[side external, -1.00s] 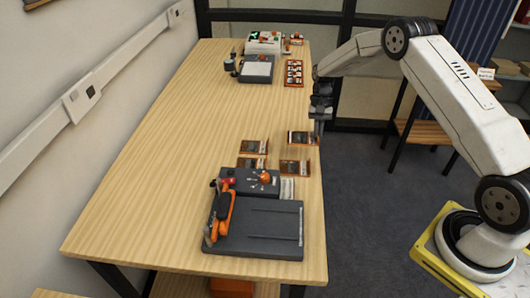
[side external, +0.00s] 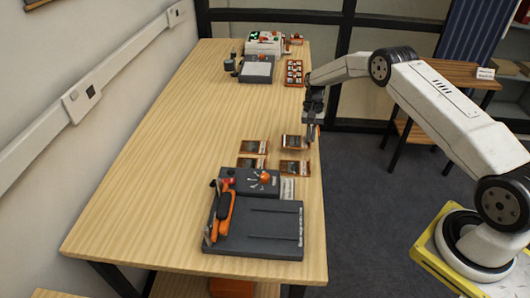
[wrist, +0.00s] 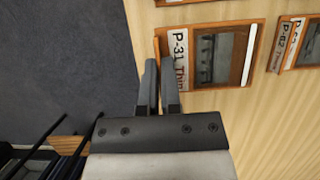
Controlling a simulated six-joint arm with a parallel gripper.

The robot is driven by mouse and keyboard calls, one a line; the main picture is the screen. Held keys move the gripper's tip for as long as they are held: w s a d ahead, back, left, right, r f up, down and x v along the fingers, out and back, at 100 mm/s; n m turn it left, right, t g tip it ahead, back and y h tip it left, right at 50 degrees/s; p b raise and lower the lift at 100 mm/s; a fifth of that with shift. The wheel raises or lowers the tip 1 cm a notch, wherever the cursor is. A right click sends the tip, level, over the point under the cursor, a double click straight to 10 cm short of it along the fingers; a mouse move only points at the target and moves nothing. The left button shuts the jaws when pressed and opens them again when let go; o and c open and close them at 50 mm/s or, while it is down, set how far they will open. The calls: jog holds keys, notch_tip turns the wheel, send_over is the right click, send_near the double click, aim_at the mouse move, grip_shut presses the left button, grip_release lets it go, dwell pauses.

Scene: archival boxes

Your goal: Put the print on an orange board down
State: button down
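The print on an orange board (side external: 292,142) is a dark picture with a white label strip, near the table's right edge. In the wrist view the same print (wrist: 210,55) shows its label, starting "P-31". My gripper (side external: 312,136) is at the print's right side. In the wrist view my gripper's fingers (wrist: 159,68) are close together, with a thin upright orange edge of the board between them; they appear shut on it. The print looks nearly flat and very low over the table; I cannot tell whether it touches the wood.
Similar prints lie close by: one to the left (side external: 255,146), one front left (side external: 251,162), one in front (side external: 295,168). A dark device with an orange knob (side external: 250,181) and a dark cutting board with an orange handle (side external: 255,230) stand nearer. The table's middle (side external: 200,120) is clear.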

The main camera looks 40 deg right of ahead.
jog(key=shift+w+f, duration=0.1)
jog(key=shift+f, duration=1.55)
jog(key=shift+f, duration=0.1)
jog(key=c, duration=0.8)
grip_release()
jog(key=v, duration=1.2)
